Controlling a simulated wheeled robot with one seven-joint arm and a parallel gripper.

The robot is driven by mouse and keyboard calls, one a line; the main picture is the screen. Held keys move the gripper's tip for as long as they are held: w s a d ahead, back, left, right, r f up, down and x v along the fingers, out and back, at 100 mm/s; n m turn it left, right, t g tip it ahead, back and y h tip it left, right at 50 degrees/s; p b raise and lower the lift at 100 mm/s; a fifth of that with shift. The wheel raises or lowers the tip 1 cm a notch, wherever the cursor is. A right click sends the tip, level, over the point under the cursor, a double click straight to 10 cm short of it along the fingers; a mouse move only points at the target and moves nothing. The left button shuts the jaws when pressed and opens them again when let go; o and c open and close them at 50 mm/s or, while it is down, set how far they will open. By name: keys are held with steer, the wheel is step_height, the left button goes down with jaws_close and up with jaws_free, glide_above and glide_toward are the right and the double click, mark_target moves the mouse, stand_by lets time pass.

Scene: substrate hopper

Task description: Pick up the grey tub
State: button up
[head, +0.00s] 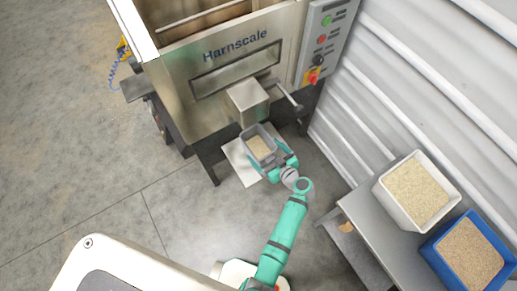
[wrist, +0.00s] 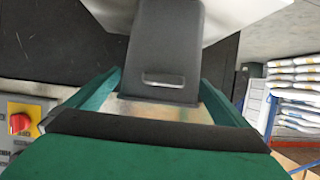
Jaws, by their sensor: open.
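The grey tub (head: 250,133) holds pale granular substrate and sits on a light metal shelf (head: 239,163) below the hopper machine's spout (head: 247,101). My gripper (head: 272,164) is open at the tub's near end, with one teal finger at either side. In the wrist view the tub's dark grey end wall (wrist: 165,45), with a slotted grip, stands straight ahead between the open fingers of my gripper (wrist: 160,92). I cannot tell whether either finger touches the tub.
The Harnscale machine (head: 215,60) stands behind, with a button panel (head: 321,45) and a lever (head: 289,97). At the right, a white tub (head: 383,199) and a blue tub (head: 436,262) of substrate stand on a bench (head: 358,205). Stacked bags (wrist: 296,90) show in the wrist view. Floor at left is clear.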

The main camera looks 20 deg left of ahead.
steer(key=shift+r+x, duration=0.15)
steer(key=shift+x, duration=1.2)
steer(key=shift+r+x, duration=0.1)
steer(key=shift+x, duration=1.25)
steer(key=shift+a, duration=0.1)
steer(key=shift+c, duration=0.3)
steer(key=c, duration=1.6)
steer(key=shift+r, duration=0.1)
step_height(320, 180, up, 10)
